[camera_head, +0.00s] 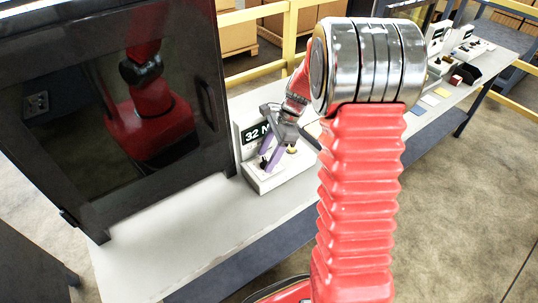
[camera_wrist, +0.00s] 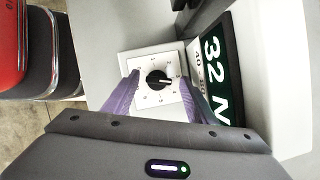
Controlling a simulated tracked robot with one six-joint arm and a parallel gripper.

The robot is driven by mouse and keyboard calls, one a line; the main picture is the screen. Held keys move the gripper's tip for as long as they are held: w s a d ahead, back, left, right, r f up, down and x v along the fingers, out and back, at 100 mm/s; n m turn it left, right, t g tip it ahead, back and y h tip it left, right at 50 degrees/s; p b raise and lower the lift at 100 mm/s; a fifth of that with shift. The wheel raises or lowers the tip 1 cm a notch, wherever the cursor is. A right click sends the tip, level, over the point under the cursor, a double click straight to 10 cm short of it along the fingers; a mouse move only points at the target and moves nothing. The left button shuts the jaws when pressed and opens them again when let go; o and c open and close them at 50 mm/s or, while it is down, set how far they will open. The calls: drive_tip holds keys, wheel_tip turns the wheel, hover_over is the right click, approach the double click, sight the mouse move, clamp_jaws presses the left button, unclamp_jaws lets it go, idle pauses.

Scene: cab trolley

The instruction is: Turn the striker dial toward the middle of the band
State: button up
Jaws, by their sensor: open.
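The striker dial (camera_wrist: 157,79) is a round black knob on a white square plate with numbers around it. In the wrist view its white mark appears to point right. My gripper (camera_wrist: 161,84) is open, with one purple finger on each side of the dial. I see a gap between the fingers and the knob, and cannot tell their depth to it. In the head view my gripper (camera_head: 272,158) is at the white tester box (camera_head: 262,181). A dark display (camera_wrist: 216,70) reads "32 N". A white strip (camera_wrist: 194,62) beside it starts with "40", the rest partly hidden.
A large dark cabinet with a glass door (camera_head: 130,110) stands left of the tester on the pale bench (camera_head: 190,215). A yellow knob (camera_head: 291,150) is close to my gripper. Other small devices and cards (camera_head: 430,99) lie further along the bench. A yellow rail (camera_head: 290,30) runs behind.

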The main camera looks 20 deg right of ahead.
drive_tip(key=v, duration=1.3)
drive_tip(key=shift+d+r, duration=0.2)
drive_tip(key=shift+r, duration=0.15)
drive_tip(key=shift+a+r, duration=0.15)
drive_tip(key=c, duration=0.3)
drive_tip(key=shift+s+a+r, duration=0.2)
drive_tip(key=shift+s+a, duration=0.05)
drive_tip(key=shift+c, duration=0.8)
drive_tip(key=s+a+r+n, duration=0.1)
drive_tip(key=s+a+n, duration=0.1)
drive_tip(key=s+a+r+n+h, duration=0.1)
drive_tip(key=a+r+n, duration=0.1)
drive_tip(key=shift+s+a+r+t, duration=0.25)
drive_tip(key=shift+s+r+t, duration=0.05)
drive_tip(key=shift+s, duration=0.1)
drive_tip(key=shift+c, duration=0.8)
drive_tip(key=s+a+r+n+t+h, duration=0.1)
drive_tip(key=s+a+n+t, duration=0.1)
drive_tip(key=s+a+n, duration=0.3)
drive_tip(key=s+a+r+n+t+h, duration=0.1)
drive_tip(key=s+a+n, duration=0.4)
drive_tip(key=s+n, duration=0.5)
drive_tip(key=s+t+h, duration=0.1)
drive_tip(key=s, duration=0.2)
drive_tip(key=shift+s, duration=0.15)
